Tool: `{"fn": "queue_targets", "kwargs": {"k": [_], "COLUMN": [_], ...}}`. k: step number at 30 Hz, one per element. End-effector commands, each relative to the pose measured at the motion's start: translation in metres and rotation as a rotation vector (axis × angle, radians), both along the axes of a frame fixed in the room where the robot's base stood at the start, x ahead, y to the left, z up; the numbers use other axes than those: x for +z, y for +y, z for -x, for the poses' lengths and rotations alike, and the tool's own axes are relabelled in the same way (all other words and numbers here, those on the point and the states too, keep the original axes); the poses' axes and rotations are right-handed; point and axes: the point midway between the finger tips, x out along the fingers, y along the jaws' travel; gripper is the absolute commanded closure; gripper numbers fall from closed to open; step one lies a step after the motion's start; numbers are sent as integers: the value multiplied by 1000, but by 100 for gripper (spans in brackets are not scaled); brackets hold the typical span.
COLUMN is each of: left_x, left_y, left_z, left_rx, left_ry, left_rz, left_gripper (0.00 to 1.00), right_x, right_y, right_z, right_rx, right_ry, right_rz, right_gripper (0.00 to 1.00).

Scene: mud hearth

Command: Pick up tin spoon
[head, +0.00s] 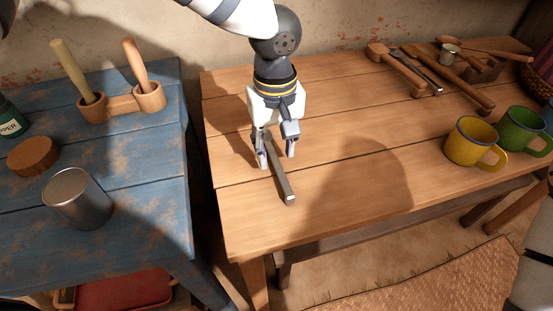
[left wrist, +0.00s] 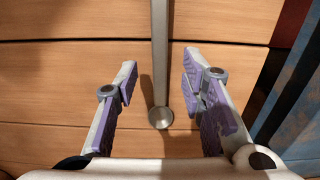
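The tin spoon (head: 283,183) lies on the wooden table (head: 340,220), a long grey handle pointing toward the front edge. In the left wrist view the spoon (left wrist: 160,50) runs down the middle, its small round end low between the fingers. My left gripper (head: 277,157) points down over the spoon. It is open, with one finger on each side of the spoon and a visible gap on both sides in the left wrist view (left wrist: 160,80). In the head view the gripper hides the spoon's far end. My right gripper is not in view.
A yellow mug (head: 470,142) and a green mug (head: 522,130) stand at the right. Several wooden tools (head: 455,83) lie at the back right. A blue table (head: 140,210) at the left holds a metal cup (head: 78,200) and a wooden double holder (head: 125,101). The wooden table's middle is clear.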

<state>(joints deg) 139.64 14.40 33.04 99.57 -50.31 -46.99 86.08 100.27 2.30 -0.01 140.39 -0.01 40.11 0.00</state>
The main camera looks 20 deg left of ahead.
Motion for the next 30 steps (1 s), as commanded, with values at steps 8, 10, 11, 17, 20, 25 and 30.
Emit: {"fn": "queue_targets", "kwargs": {"k": [8, 10, 11, 17, 20, 25, 30], "left_x": [-24, -24, -23, -23, -23, -23, -11], "left_y": [0, 0, 0, 0, 0, 0, 0], "left_z": [0, 0, 0, 0, 0, 0, -1], "left_rx": [1, 1, 1, 1, 1, 1, 0], "left_ry": [0, 0, 0, 0, 0, 0, -4], "left_rz": [0, 0, 0, 0, 0, 0, -2], "left_gripper": [63, 63, 63, 100, 100, 100, 100], "right_x": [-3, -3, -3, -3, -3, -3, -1], "right_y": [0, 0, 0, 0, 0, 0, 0], "right_z": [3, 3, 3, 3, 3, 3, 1], "right_rx": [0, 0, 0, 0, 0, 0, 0], "right_ry": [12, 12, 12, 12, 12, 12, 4], "right_rz": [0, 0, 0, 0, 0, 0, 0], "right_gripper": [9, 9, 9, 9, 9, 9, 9]}}
